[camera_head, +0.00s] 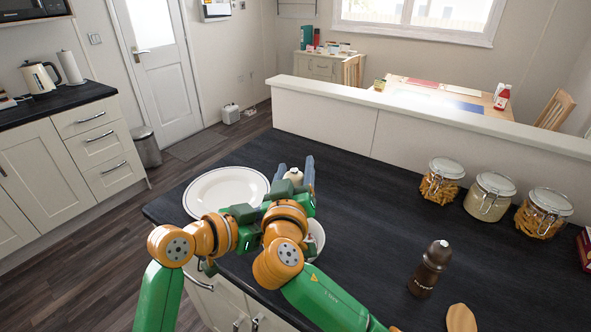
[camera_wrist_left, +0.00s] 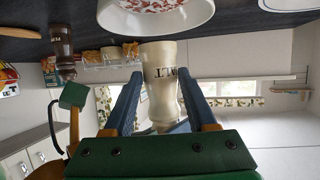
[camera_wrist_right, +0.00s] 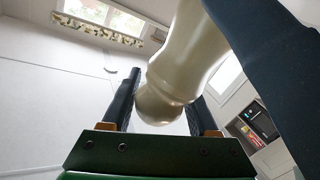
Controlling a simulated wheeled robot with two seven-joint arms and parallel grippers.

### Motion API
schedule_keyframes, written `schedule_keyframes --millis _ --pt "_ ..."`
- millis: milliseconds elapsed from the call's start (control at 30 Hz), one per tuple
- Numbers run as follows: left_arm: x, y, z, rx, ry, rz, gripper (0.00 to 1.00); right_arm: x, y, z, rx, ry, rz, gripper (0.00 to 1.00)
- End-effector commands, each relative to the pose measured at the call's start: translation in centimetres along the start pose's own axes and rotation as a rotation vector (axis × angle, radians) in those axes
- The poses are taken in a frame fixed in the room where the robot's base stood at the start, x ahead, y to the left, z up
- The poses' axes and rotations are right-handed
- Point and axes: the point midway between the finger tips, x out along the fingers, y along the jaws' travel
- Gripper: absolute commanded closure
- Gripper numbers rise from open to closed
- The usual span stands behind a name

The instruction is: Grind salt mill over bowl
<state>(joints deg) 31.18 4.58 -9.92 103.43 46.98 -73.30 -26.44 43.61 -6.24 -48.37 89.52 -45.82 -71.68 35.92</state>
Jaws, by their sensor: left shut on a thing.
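The salt mill (camera_wrist_left: 162,80) is pale cream and lettered; its rounded top (camera_head: 295,174) shows between blue fingers in the head view. My left gripper (camera_wrist_left: 160,85) is shut on the mill's body; in the head view my arms hide most of it. The white bowl (camera_head: 317,238) is partly hidden behind my right arm. In the left wrist view the bowl (camera_wrist_left: 155,22) has red marks and lies close to the mill's base. My right gripper (camera_head: 295,168) is open around the mill's rounded top (camera_wrist_right: 160,104), one finger on each side.
A white plate (camera_head: 226,191) lies left of my grippers. A dark brown pepper mill (camera_head: 430,268) stands at the right, with a wooden item (camera_head: 461,318) near the front edge. Glass jars (camera_head: 490,197) stand by the low wall (camera_head: 400,135). The dark counter (camera_head: 370,215) between is clear.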

Motion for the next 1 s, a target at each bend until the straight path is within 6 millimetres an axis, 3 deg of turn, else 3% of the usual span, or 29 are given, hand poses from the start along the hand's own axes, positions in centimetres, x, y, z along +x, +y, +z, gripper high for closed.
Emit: schedule_keyframes --millis 33,67,367,467,733,1000 --pt "0.0 0.0 -0.1 0.000 0.002 0.000 0.96 0.0 0.0 0.0 0.000 0.000 0.000 0.24" --pt "0.0 0.0 -0.1 0.000 0.002 0.000 0.96 0.0 0.0 0.0 0.000 0.000 0.000 0.18" --pt "0.0 -0.1 -0.1 0.000 0.003 -0.002 0.96 0.0 0.1 -0.1 0.000 -0.001 0.001 0.18" --pt "0.0 -0.1 -0.1 0.000 0.004 -0.002 0.96 0.0 0.6 -1.4 0.003 0.000 0.003 0.18" --pt "0.0 -0.1 -0.1 0.000 0.004 -0.002 0.96 0.0 3.0 -7.7 0.003 0.002 0.000 0.18" --pt "0.0 -0.1 -0.1 0.000 0.004 -0.002 0.96 0.0 3.6 -9.3 -0.001 -0.003 0.000 0.18"
